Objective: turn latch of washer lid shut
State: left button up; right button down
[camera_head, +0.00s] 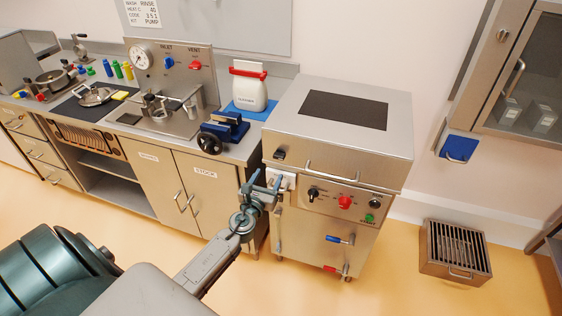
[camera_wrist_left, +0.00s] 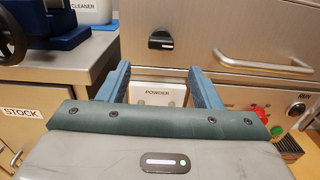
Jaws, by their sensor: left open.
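The washer (camera_head: 340,140) is a steel cabinet with a closed lid (camera_head: 395,105) that has a dark panel on top. A black latch (camera_head: 279,154) sits at the left of the lid's front, left of the bar handle (camera_head: 334,175). In the left wrist view the latch (camera_wrist_left: 160,40) shows above and beyond the fingertips, lying roughly level. My left gripper (camera_head: 264,181) is open and empty, in front of the washer's left side, below the latch. In the left wrist view its fingers (camera_wrist_left: 159,70) frame a white drawer marked POWDER (camera_wrist_left: 158,95). My right gripper is not shown.
A counter with a blue vise (camera_head: 224,129) and a white cleaner bottle (camera_head: 249,90) stands left of the washer. Knobs and buttons (camera_head: 345,202) line the washer's front. A steel grated box (camera_head: 455,252) stands on the floor at the right. Open floor lies in front.

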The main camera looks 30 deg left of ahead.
aim_at(278, 159)
pick_arm(q)
jog(key=x, duration=0.9)
jog(key=shift+w, duration=0.1)
jog(key=c, duration=1)
